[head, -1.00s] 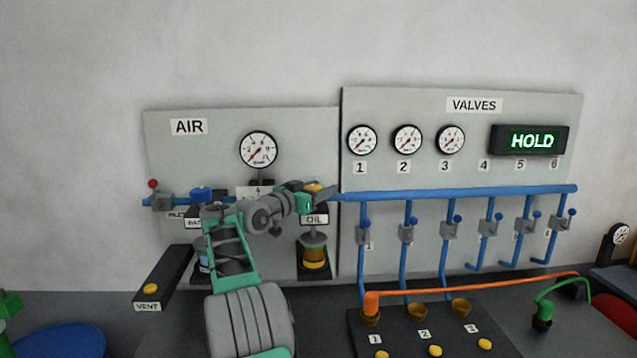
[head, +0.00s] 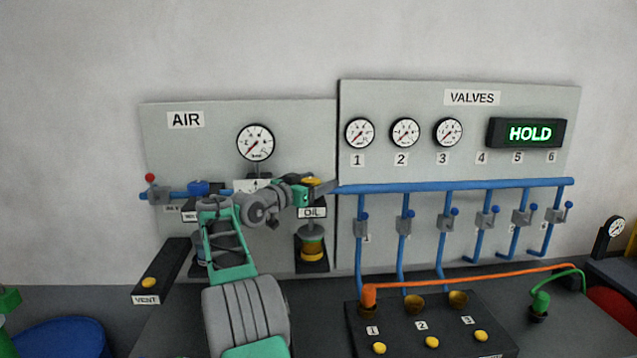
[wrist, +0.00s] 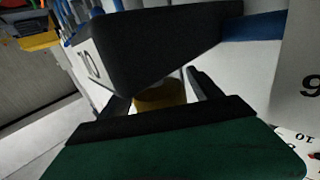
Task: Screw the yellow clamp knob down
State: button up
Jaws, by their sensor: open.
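The yellow clamp knob (head: 312,181) sits at the top of the oil unit on the wall panel, partly hidden by my gripper. In the wrist view a yellow round piece (wrist: 160,97), which looks like the same knob, shows between my gripper's green and black body and a black block. My gripper (head: 316,189) is open and right at the knob. Whether a finger touches it I cannot tell. The oil unit's black block (wrist: 150,45) with its white label fills the top of the wrist view. The oil bowl (head: 312,250) hangs below, amber and yellow.
A blue pipe (head: 460,186) runs right from the gripper, with several valve levers. A gauge (head: 255,142) is above left of the gripper. A black socket box (head: 400,322) with an orange plug (head: 369,295) stands at the lower right.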

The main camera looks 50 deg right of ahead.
jog(key=a, duration=0.2)
jog(key=a+b, duration=0.1)
jog(key=a, duration=0.2)
jog(key=a+b, duration=0.1)
jog(key=a, duration=0.2)
jog(key=shift+w, duration=0.35)
jog(key=shift+d, duration=0.1)
